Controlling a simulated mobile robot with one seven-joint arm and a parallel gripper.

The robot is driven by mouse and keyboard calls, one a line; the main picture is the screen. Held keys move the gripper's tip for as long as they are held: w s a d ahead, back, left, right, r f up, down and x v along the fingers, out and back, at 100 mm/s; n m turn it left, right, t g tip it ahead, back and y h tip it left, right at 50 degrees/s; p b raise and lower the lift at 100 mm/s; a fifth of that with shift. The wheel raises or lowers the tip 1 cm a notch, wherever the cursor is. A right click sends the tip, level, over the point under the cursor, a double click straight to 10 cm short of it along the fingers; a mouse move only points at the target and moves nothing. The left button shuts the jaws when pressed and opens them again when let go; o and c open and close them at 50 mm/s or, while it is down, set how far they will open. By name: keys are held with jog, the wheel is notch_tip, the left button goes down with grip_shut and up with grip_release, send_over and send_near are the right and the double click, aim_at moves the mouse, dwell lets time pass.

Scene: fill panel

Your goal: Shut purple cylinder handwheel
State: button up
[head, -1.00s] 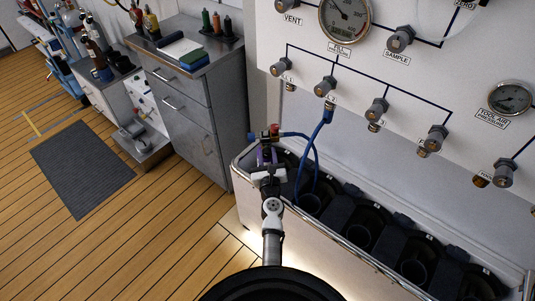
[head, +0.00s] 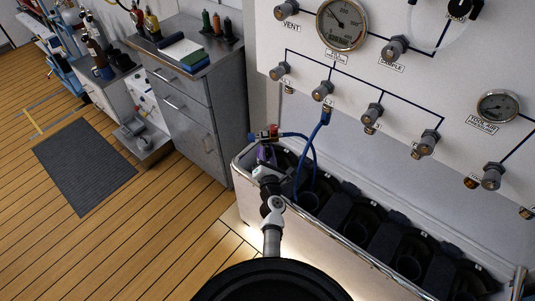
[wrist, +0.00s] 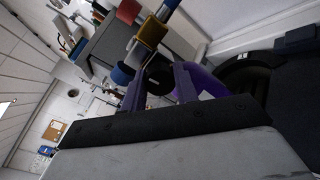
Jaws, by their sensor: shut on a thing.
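The purple cylinder (head: 265,154) stands at the left end of the cylinder rack, mostly hidden by the rack and my arm. Its purple shoulder (wrist: 212,85) shows right of the fingers in the wrist view. My gripper (head: 264,172) is at the cylinder's top; in the wrist view its two fingers (wrist: 159,82) are on either side of a dark round handwheel (wrist: 160,72) and shut on it. A brass fitting with red and blue knobs (head: 266,132) sits just beyond the gripper. It also shows in the wrist view (wrist: 146,38).
A blue hose (head: 313,150) runs from the fitting up to the white gauge panel (head: 420,105). Several dark cylinder bays fill the rack (head: 335,237) to the right. A grey drawer cabinet (head: 190,105) stands behind left.

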jog(key=shift+m, duration=0.7)
jog(key=o, duration=1)
jog(key=shift+c, duration=0.2)
jog(key=shift+s, duration=0.1)
